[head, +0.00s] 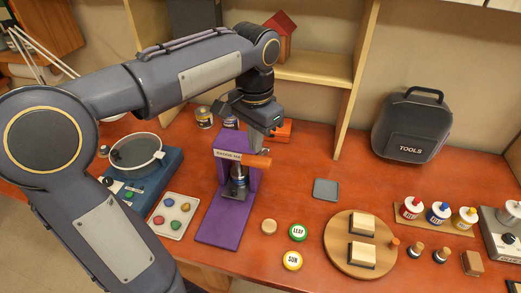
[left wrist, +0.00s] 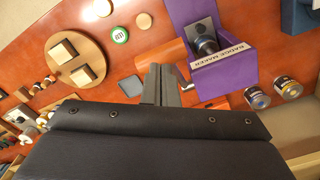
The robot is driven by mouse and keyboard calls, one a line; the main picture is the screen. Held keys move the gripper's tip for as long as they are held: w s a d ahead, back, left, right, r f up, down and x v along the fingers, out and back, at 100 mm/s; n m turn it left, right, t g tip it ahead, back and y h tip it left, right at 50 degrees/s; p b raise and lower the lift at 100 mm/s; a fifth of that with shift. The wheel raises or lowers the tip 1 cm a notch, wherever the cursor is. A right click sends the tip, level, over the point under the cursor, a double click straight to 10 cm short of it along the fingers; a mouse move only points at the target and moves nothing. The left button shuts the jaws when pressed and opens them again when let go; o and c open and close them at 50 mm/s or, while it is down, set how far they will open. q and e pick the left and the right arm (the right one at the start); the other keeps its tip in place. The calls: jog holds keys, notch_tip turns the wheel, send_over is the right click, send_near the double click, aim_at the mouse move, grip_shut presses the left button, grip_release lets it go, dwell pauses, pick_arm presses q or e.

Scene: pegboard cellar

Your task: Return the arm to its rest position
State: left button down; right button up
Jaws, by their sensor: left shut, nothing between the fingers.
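My left arm reaches in from the left across the head view, and its gripper (head: 256,143) hangs just above and behind the purple badge maker (head: 222,222). The gripper is shut and empty. In the left wrist view its closed fingers (left wrist: 161,72) point toward the table, beside the badge maker (left wrist: 222,77). An orange handle (head: 256,160) sticks out to the right of the badge maker. Whether the fingers touch anything is hard to tell, but they hold nothing. My right gripper is in neither view.
A round wooden board (head: 334,259) with two stamp-like blocks stands right of the badge maker. Badges lie between them. A tray of coloured pieces (head: 157,222) is at left.

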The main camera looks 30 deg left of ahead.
pick_arm(q)
jog(key=s+d+f+n+t+h+b, duration=0.2)
jog(key=s+f, duration=0.4)
jog(key=s, duration=0.2)
jog(key=s+d+f+n+t+h+b, duration=0.1)
jog(key=s+d+f+n+t+b, duration=0.1)
jog(key=s+f, duration=0.5)
jog(key=shift+s+f+n+t+h, duration=0.15)
jog(key=shift+s+n+t+h, duration=0.3)
jog(key=shift+s+t, duration=0.3)
